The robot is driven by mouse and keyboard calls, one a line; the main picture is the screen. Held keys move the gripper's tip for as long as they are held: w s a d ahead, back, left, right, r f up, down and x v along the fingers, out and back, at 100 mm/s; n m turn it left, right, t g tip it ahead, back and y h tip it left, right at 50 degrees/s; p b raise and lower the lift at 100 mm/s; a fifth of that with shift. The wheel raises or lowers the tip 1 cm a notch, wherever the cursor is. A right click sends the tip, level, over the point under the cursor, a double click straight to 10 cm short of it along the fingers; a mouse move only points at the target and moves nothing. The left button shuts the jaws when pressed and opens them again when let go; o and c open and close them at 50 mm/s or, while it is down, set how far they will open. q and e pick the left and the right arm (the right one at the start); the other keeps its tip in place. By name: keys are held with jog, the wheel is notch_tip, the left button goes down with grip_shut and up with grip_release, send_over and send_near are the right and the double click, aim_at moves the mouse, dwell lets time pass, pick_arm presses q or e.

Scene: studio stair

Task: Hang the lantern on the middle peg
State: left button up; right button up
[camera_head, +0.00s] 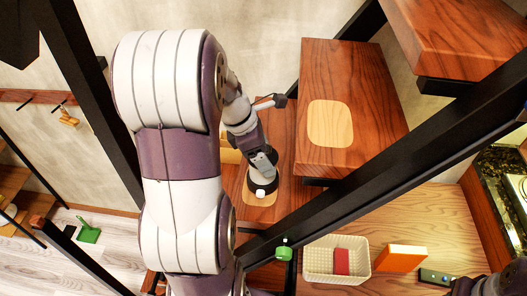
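My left arm fills the left middle of the view, and its wrist points down over a lower wooden step. The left gripper (262,185) is at the end of that wrist, above a tan pad (262,200) on the step. Its fingers are mostly hidden by the wrist, so I cannot tell whether they hold anything. I cannot clearly make out a lantern. A wooden peg rail (22,96) is on the wall at far left, with dark pegs and a small tan wooden item (68,118) hanging at its right part. Part of my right arm shows at the bottom right corner; its gripper is not in view.
A higher step (350,85) with a tan pad stands right of the wrist. Black stair beams (400,150) cross the view. A small green object (283,250), a cream basket (312,262) holding a red item, and an orange box (400,257) are below. A green dustpan (88,231) lies left.

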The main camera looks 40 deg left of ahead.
pick_arm(q)
jog(key=shift+s+f, duration=0.1)
jog(key=shift+s, duration=0.15)
jog(key=o, duration=1.1)
jog(key=shift+w+f, duration=0.1)
jog(key=shift+f+b, duration=0.1)
jog(key=shift+b, duration=0.2)
jog(key=v, duration=0.4)
jog(key=shift+r, duration=0.25)
jog(key=p+v, duration=0.8)
jog(key=p, duration=0.1)
jog(key=shift+s+r, duration=0.2)
jog(key=shift+r, duration=0.05)
